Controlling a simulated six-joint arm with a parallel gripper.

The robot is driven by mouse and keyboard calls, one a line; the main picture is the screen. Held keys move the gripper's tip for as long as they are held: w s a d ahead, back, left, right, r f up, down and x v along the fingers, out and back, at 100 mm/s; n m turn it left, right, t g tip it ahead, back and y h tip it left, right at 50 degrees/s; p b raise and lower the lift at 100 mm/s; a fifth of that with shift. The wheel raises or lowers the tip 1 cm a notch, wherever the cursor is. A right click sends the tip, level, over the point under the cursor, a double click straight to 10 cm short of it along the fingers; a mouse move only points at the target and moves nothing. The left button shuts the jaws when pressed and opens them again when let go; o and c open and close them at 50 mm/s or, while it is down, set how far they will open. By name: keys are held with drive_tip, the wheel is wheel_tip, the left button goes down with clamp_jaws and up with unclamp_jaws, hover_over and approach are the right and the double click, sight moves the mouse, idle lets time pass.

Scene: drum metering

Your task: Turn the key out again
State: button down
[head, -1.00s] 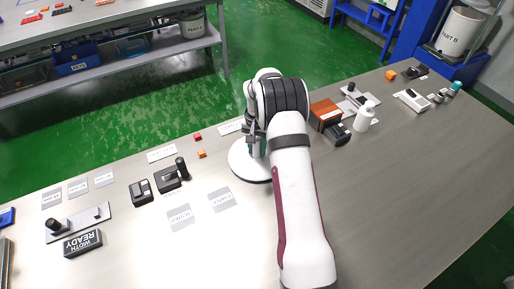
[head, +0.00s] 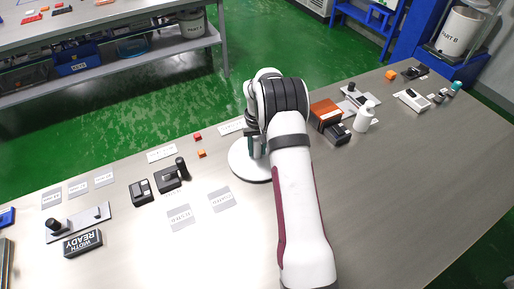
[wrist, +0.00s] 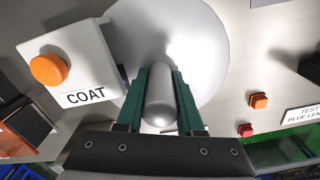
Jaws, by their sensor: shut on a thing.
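In the wrist view my gripper (wrist: 159,82) has its two green fingers closed on the sides of a grey, round-ended cylinder, which I take to be the key (wrist: 160,104). The key stands over a smooth white round disc (wrist: 207,50). In the head view my gripper (head: 256,146) is low over the left part of the same white disc (head: 243,165). My arm hides much of the disc there, and the key cannot be made out in that view. How far the key is turned cannot be told.
A white box with an orange button and a COAT label (wrist: 93,95) is close left of the fingers in the wrist view. Orange (wrist: 258,100) and red (wrist: 246,130) blocks lie to the right. A brown box (head: 325,113) stands right of my arm. The right front table is clear.

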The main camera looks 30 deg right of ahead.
drive_tip(key=shift+n, duration=9.5)
drive_tip(key=c, duration=0.8)
unclamp_jaws()
drive_tip(key=shift+r, duration=0.1)
wheel_tip(320, 180, up, 16)
drive_tip(key=shift+f, duration=0.15)
